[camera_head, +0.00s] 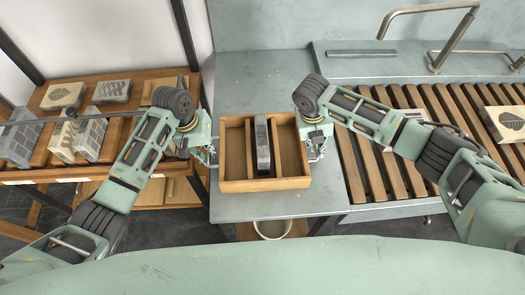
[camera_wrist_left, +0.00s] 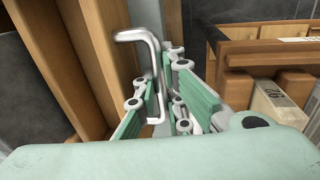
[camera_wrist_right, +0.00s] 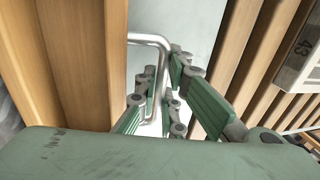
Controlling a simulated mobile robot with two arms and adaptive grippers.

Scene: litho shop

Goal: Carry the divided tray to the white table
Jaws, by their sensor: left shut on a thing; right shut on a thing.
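The divided tray (camera_head: 224,150) is a wooden box with three lengthwise compartments; a dark grey block (camera_head: 262,146) stands in the middle one, and the side ones look empty. The tray is at or just over a grey counter; I cannot tell whether it touches. My left gripper (camera_head: 210,153) is at its left side, shut on a bent metal handle (camera_wrist_left: 152,55). My right gripper (camera_head: 317,150) is at its right side, shut on the matching handle (camera_wrist_right: 155,42). I cannot make out a white table.
The grey counter (camera_head: 240,90) has free room behind the tray. A slatted wooden rack (camera_head: 360,170) adjoins on the right, below a tap (camera_head: 450,40). Wooden shelves (camera_head: 130,75) with patterned blocks stand left. A pale bucket (camera_head: 272,229) is below the counter's front edge.

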